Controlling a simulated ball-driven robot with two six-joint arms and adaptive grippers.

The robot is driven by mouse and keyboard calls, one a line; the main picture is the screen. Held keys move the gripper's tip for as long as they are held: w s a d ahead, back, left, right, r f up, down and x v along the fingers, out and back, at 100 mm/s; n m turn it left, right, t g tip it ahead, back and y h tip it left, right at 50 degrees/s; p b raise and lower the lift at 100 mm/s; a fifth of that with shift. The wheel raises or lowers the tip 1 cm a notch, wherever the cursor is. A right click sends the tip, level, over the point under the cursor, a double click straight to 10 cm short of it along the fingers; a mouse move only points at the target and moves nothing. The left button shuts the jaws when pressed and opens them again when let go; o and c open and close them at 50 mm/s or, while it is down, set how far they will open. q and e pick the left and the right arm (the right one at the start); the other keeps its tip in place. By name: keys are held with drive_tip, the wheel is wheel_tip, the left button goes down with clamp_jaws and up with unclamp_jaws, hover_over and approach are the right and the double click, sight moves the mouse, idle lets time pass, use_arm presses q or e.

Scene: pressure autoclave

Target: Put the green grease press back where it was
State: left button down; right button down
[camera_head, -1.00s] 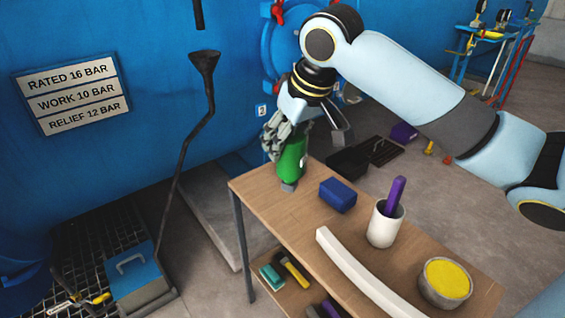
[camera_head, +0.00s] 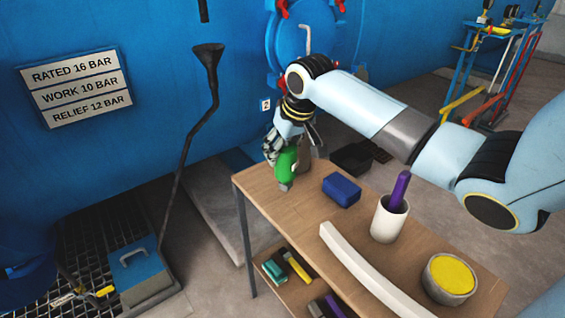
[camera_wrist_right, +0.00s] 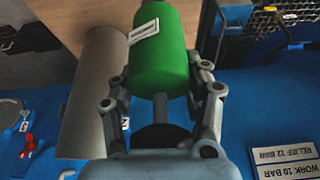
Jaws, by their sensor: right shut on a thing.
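The green grease press (camera_head: 286,170) is in my right gripper (camera_head: 276,150), over the far left end of the wooden bench (camera_head: 262,186). Its small grey tip points down close to the bench top; I cannot tell if it touches. In the right wrist view the green body (camera_wrist_right: 160,55) sits between the two fingers (camera_wrist_right: 160,85), with a pale label on its side. The gripper is shut on it. A grey-brown cylinder (camera_head: 305,150) stands right beside the press; it also shows in the wrist view (camera_wrist_right: 95,95). My left gripper is not in view.
On the bench are a blue block (camera_head: 342,190), a white cup (camera_head: 388,222) with a purple-handled thing (camera_head: 398,190), a long white bar (camera_head: 365,275) and a bowl (camera_head: 440,288) of yellow stuff. The blue vessel wall (camera_head: 150,120) rises behind. Bare wood lies left of the block.

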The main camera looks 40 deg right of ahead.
drive_tip(key=shift+f, duration=1.75)
drive_tip(key=shift+f, duration=0.1)
drive_tip(key=c, duration=0.6)
unclamp_jaws()
drive_tip(key=shift+s+a, duration=0.1)
drive_tip(key=p+v, duration=0.1)
drive_tip(key=v, duration=1.1)
